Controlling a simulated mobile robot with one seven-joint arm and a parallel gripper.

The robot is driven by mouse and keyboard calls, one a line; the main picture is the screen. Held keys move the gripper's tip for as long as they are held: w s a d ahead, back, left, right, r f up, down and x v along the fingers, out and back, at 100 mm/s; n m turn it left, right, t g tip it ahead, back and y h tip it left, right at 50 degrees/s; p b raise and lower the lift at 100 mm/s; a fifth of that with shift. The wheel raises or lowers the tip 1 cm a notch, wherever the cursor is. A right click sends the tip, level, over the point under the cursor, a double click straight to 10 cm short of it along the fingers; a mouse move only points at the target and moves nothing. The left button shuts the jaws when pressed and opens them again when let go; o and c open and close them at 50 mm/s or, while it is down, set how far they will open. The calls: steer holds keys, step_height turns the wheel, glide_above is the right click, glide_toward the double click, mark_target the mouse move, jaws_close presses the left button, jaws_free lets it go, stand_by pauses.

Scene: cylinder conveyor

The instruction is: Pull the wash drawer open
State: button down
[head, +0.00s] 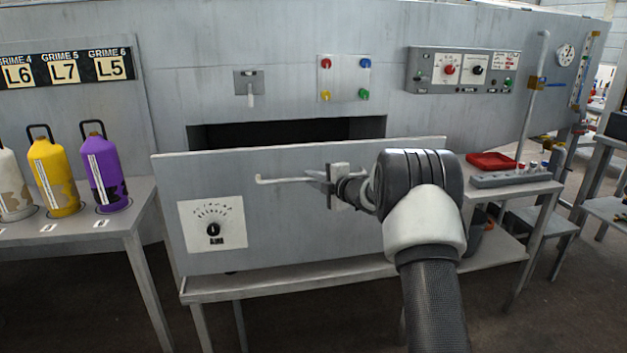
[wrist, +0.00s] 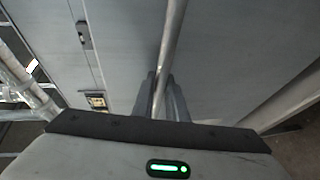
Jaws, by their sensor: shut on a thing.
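The wash drawer (head: 290,220) has a wide grey front with a dial plate at its left. Its front stands out from the machine, and a dark opening (head: 290,133) shows above and behind it. A long horizontal bar handle (head: 275,180) runs across the upper front. My gripper (head: 325,183) is at the right part of this handle, its jaws shut on the bar. In the wrist view the bar handle (wrist: 171,50) runs between the two fingers of my gripper (wrist: 161,95). My arm hides the right end of the handle and part of the drawer front.
A bench (head: 130,215) at left bears grey-white, yellow (head: 53,178) and purple (head: 107,172) cylinders. A control box (head: 463,70) and coloured buttons (head: 343,78) are on the wall above. A side table with a red tray (head: 492,161) stands at right, close to my arm.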

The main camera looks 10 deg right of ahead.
steer(key=shift+s, duration=0.15)
steer(key=shift+d, duration=0.1)
steer(key=c, duration=1.8)
jaws_free()
steer(key=shift+o, duration=0.2)
steer(key=p+v, duration=0.2)
steer(key=v, duration=1.5)
steer(key=shift+s, duration=0.15)
steer(key=shift+r, duration=0.1)
